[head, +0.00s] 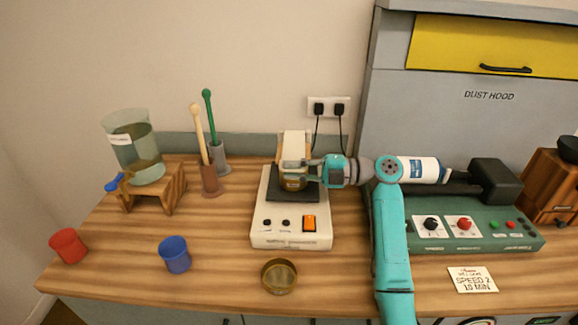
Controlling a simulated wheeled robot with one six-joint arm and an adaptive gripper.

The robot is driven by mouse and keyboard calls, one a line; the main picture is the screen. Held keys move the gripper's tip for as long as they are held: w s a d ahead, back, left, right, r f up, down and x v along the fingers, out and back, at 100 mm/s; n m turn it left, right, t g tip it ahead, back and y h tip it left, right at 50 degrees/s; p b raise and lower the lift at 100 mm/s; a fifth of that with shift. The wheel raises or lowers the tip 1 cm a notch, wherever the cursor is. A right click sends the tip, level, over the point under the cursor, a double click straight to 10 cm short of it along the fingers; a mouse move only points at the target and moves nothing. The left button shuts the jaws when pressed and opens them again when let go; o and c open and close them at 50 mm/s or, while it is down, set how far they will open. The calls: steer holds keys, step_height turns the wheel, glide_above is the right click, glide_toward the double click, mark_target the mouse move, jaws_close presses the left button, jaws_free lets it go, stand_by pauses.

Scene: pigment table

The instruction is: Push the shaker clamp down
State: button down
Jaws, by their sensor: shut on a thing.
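A white shaker (268,237) with a black platform and an orange switch stands mid-table. A small olive-brown jar (292,184) is at the platform, below and in front of that piece. My gripper (298,173) reaches in from the right, level, with its fingers shut at the jar. The fingers hide part of the jar and the clamp's lower part. I cannot tell whether the jar touches the platform.
A brass-coloured round dish (279,276), a blue cup (174,254) and a red cup (68,246) lie forward. A beaker on a wooden stand (152,190) and two holders with pestle-like tools (210,180) are left. A green machine (455,238) and a note card (472,280) are right.

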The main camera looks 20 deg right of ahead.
steer(key=shift+f, duration=0.1)
steer(key=c, duration=1.2)
jaws_free()
steer(key=shift+d, duration=0.1)
steer(key=v, duration=1.1)
steer(key=shift+s+d, duration=0.15)
steer(key=shift+d, duration=0.2)
steer(key=shift+s, duration=0.1)
